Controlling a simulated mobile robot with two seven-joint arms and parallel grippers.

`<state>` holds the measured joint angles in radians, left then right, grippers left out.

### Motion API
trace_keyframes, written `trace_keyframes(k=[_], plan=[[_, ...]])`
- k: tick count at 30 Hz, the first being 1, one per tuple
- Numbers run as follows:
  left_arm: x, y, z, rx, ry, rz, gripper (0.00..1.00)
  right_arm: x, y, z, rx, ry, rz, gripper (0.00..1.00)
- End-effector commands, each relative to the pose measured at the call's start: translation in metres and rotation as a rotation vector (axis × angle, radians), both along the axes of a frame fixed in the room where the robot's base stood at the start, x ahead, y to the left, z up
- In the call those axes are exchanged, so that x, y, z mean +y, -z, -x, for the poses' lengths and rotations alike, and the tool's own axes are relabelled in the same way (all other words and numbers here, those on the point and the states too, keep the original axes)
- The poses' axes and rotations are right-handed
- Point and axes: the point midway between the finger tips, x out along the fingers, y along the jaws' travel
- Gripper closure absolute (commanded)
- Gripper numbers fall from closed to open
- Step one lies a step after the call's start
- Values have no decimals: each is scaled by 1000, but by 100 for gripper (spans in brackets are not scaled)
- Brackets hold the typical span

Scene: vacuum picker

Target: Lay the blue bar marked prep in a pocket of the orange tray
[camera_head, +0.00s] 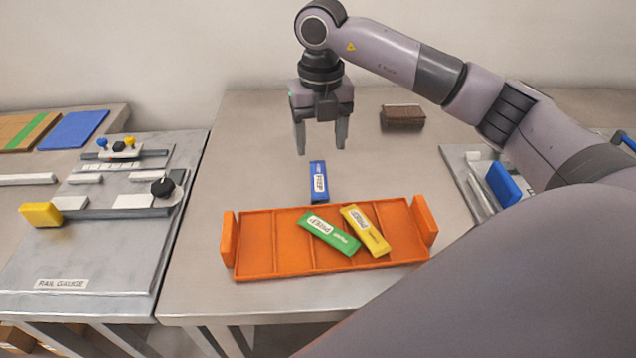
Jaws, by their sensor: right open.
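The blue bar (319,181) with a white prep label lies on the table just behind the orange tray, close to its back edge. The orange tray (256,244) lies on the table with several pockets between raised ends. A green bar (330,233) and a yellow bar (366,231) lie tilted across its middle and right pockets; the left pockets are empty. My right gripper (321,146) points down above and behind the blue bar, its fingers apart with nothing between them. My left gripper is not in view.
A brown block (402,117) sits at the table's back right. A rail gauge fixture (90,240) with a yellow block stands on the left bench. A grey fixture with a blue part (503,184) is at right. The table left of the gripper is clear.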

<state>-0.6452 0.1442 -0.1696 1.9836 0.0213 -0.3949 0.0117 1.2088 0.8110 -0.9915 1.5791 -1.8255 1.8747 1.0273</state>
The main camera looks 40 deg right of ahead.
Motion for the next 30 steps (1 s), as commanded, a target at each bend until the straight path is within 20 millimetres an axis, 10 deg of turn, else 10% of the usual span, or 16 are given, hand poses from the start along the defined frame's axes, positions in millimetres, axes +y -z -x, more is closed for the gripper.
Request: trace_keyframes(k=[30], plan=[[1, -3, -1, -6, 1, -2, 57, 1, 74, -3, 0, 179, 1, 36]])
